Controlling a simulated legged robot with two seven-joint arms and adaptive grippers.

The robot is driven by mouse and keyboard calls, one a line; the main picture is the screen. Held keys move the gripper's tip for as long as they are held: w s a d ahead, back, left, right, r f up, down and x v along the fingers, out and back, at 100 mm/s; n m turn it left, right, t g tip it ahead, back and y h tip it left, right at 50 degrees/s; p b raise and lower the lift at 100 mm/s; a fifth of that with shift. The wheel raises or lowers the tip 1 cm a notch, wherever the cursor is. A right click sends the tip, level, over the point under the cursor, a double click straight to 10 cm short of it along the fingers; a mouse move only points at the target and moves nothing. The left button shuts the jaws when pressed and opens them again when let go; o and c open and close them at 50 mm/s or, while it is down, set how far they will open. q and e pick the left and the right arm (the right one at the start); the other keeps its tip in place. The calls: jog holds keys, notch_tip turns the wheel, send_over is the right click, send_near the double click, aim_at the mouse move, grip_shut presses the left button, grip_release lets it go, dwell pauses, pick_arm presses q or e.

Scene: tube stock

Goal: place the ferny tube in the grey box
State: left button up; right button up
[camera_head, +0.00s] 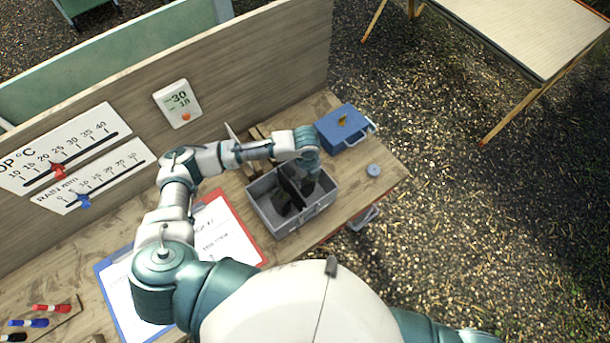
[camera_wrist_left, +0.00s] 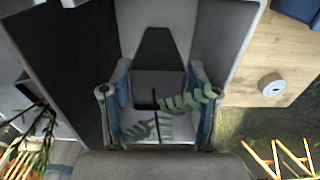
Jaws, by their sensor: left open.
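The grey box (camera_head: 310,213) stands on the wooden bench, open at the top, with dark compartments inside. My left gripper (camera_head: 297,193) reaches down into it from the left and hides part of the inside. In the left wrist view its two fingers (camera_wrist_left: 157,108) are spread apart. Green ferny fronds (camera_wrist_left: 185,101) on a thin dark stem, which look like the ferny tube's contents, show between the fingers over a pale area. The tube's own outline is hard to make out, and I cannot tell whether it touches the fingers. My right gripper is out of view.
A blue case (camera_head: 343,136) with a small yellow item on top stands behind the box. A round grey-blue lid (camera_head: 374,170) lies to the right, near the bench edge. Clipboards (camera_head: 215,235) lie left of the box. A tall wooden panel (camera_head: 240,70) runs along the bench's back.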

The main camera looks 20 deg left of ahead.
pick_arm(q)
jog(key=shift+d+r, duration=0.1)
jog(key=shift+r, duration=0.05)
notch_tip(320, 180, up, 12)
jog(key=b, duration=0.1)
dwell(0.6)
